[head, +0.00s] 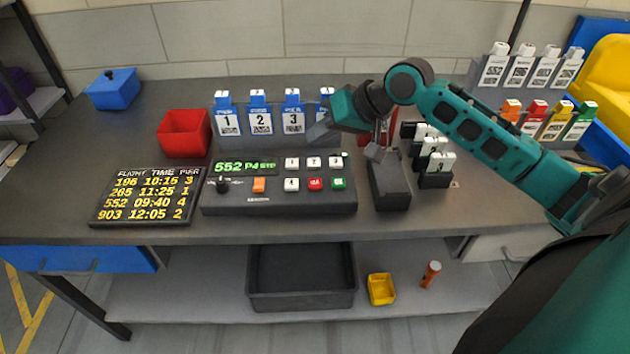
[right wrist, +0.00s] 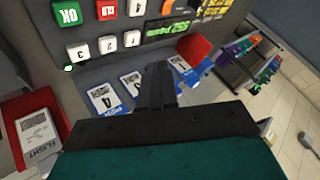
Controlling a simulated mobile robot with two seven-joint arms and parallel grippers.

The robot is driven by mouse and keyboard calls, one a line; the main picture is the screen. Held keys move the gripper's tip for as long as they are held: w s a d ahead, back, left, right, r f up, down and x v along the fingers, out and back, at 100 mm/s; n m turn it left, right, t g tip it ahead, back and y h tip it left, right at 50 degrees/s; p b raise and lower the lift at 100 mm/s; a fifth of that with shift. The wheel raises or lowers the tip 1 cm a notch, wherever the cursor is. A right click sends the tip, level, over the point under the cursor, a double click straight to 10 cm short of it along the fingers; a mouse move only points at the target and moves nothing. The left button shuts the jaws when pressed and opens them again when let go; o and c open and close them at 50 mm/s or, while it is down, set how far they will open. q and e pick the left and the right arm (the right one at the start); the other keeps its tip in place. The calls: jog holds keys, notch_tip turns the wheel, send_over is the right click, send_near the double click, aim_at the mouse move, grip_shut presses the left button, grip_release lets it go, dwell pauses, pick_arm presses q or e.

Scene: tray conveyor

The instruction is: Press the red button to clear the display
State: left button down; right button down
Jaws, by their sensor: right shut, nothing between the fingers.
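A dark console (head: 280,205) stands on the worktop. Its display (head: 243,166) shows green text reading about "552 P4 STP". The red button (head: 316,183) is in the lower row, between a white "4" key and the green button (head: 338,183). It also shows at the top edge of the right wrist view (right wrist: 106,9). My right gripper (head: 317,131) is shut and empty, above and behind the console, apart from the red button. Its closed fingers (right wrist: 157,75) show in the right wrist view, over the numbered blue-and-white cards. My left gripper is not in view.
Several numbered card holders (head: 260,119) stand behind the console. A red bin (head: 184,134) and a flight board (head: 147,194) are to its left. A dark box (head: 391,190) and small black-and-white blocks (head: 436,170) are to its right.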

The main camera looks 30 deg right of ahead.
jog(key=shift+f, duration=0.1)
jog(key=b, duration=0.5)
send_over(320, 183)
notch_tip(320, 183, down, 6)
jog(key=shift+f, duration=1.3)
dwell(0.7)
